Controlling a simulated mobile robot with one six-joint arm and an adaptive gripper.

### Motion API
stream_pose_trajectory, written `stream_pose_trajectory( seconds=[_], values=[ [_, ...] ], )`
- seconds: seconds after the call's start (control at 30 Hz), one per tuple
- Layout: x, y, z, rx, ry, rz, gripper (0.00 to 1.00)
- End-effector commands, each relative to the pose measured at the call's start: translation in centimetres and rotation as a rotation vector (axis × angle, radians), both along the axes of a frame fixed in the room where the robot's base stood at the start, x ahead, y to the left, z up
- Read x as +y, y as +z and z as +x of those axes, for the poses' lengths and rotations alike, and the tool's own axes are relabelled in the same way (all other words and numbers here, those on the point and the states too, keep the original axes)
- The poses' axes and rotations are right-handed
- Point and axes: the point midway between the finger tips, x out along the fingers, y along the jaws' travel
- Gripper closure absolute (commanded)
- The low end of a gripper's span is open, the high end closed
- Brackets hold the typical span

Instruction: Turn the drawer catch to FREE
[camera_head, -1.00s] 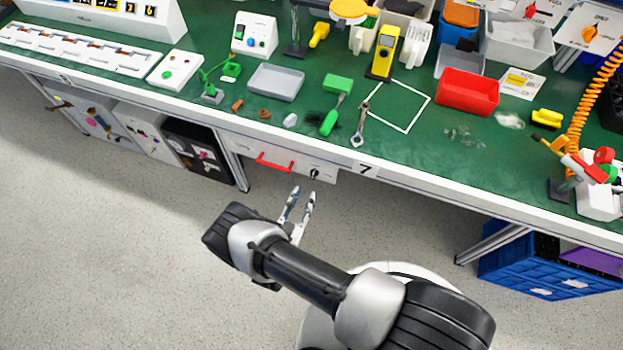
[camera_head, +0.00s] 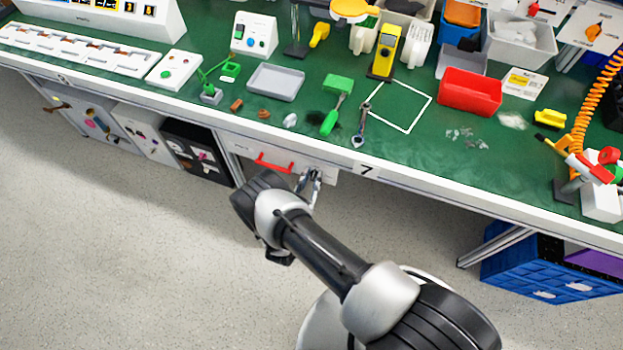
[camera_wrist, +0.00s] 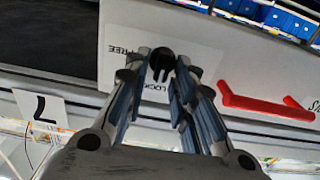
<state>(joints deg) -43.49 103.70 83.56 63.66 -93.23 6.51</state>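The drawer catch is a small black knob (camera_wrist: 161,62) on the drawer's pale front panel (camera_wrist: 235,62). In the wrist view the printed word FREE is upside down left of the knob, and LOCK is below it, partly covered by my fingers. The knob's lower part points down toward LOCK. My gripper (camera_wrist: 162,72) is open, with one fingertip on each side of the knob; I cannot tell whether they touch it. In the head view my gripper (camera_head: 311,176) is at the panel and mostly hides the knob.
A red drawer handle (camera_head: 274,163) is beside the catch. The bench edge with a 7 label (camera_head: 367,170) runs just above. A blue crate (camera_head: 548,272) stands under the bench at right. The floor at left is clear.

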Motion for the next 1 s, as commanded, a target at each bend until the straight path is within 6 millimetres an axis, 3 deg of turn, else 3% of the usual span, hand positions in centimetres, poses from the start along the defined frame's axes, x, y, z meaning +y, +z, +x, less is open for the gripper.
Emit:
stream_pose_trajectory(
  seconds=[0.3, 0.67, 1.0],
  values=[
    [0.01, -0.03, -0.03, 0.000, 0.000, 0.000, 1.00],
    [-0.07, -0.04, -0.06, -0.020, 0.001, 0.059, 1.00],
    [-0.37, -0.10, -0.16, -0.107, 0.001, 0.297, 1.00]
  ],
)
